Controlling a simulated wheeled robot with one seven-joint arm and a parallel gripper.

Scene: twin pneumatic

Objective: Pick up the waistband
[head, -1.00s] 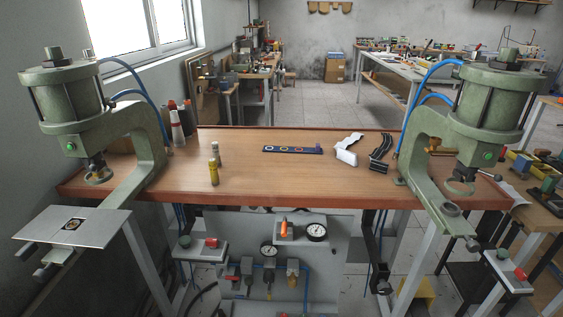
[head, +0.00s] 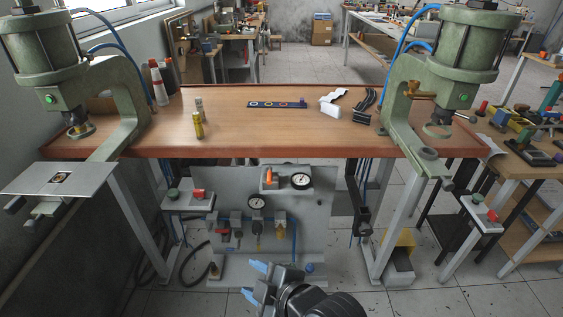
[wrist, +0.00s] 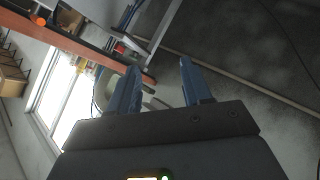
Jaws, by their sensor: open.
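A black, curved, strap-like object (head: 364,105) lies on the right part of the wooden workbench (head: 230,125) in the head view; it may be the waistband, but it is too small to be sure. A white, folded object (head: 332,107) lies just left of it. My gripper (head: 252,282) is at the bottom of the head view, low in front of the bench and well away from both objects. Its blue fingers are apart and empty, as the wrist view (wrist: 160,75) also shows. Neither object is seen in the wrist view.
Green pneumatic presses stand at the left (head: 120,90) and right (head: 445,60) bench ends. A gauge panel (head: 270,215) hangs below the bench front. The bench's front middle is clear.

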